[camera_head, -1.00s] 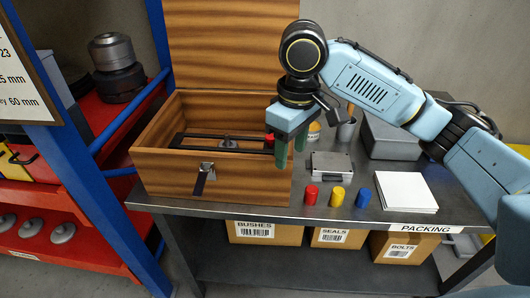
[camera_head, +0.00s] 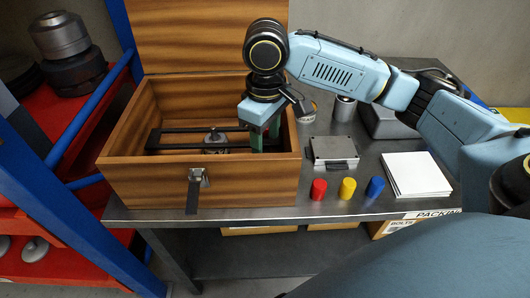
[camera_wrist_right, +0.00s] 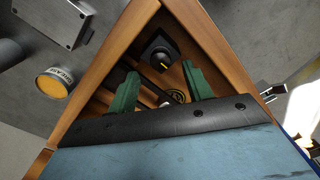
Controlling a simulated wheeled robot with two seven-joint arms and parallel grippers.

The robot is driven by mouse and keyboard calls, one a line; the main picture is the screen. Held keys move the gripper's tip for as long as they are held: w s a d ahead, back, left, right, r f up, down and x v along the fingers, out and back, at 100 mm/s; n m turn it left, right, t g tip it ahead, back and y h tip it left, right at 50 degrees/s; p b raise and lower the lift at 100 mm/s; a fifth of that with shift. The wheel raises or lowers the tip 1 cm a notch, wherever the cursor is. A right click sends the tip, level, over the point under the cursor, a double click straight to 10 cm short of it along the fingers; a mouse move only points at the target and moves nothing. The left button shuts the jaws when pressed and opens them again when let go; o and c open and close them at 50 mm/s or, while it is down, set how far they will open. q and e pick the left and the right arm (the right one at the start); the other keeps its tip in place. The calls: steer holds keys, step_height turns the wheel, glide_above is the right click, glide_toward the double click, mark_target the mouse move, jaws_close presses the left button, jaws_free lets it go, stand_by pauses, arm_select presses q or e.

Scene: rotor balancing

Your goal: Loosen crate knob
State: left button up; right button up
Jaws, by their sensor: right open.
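The wooden crate (camera_head: 240,185) stands on the bench with its lid open. Two dark bars (camera_head: 175,148) run across its inside, with a metal part (camera_head: 214,138) between them. My right gripper (camera_head: 265,136) points down into the crate's right end, its green fingers apart. The knob lies beyond the fingertips, and I see no contact. In the head view my gripper hides that spot. My left gripper is not in view.
Right of the crate are a grey metal case (camera_head: 334,151), red (camera_head: 318,189), yellow (camera_head: 347,188) and blue (camera_head: 375,187) cylinders, and white sheets (camera_head: 416,175). A latch (camera_head: 194,188) hangs on the crate's front. A red and blue rack (camera_head: 75,130) stands left.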

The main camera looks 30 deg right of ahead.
mark_target(266, 151)
step_height(266, 151, down, 4)
steer(key=shift+r+b, duration=0.1)
steer(key=shift+b, duration=0.25)
steer(key=shift+f, duration=0.3)
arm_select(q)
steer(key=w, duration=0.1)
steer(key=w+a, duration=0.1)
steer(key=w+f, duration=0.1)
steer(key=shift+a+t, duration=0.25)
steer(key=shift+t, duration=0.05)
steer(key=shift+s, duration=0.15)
arm_select(e)
steer(key=shift+c, duration=1.4)
steer(key=c, duration=0.7)
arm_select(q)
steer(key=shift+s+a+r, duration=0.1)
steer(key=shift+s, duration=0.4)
arm_select(e)
steer(key=shift+r, duration=0.1)
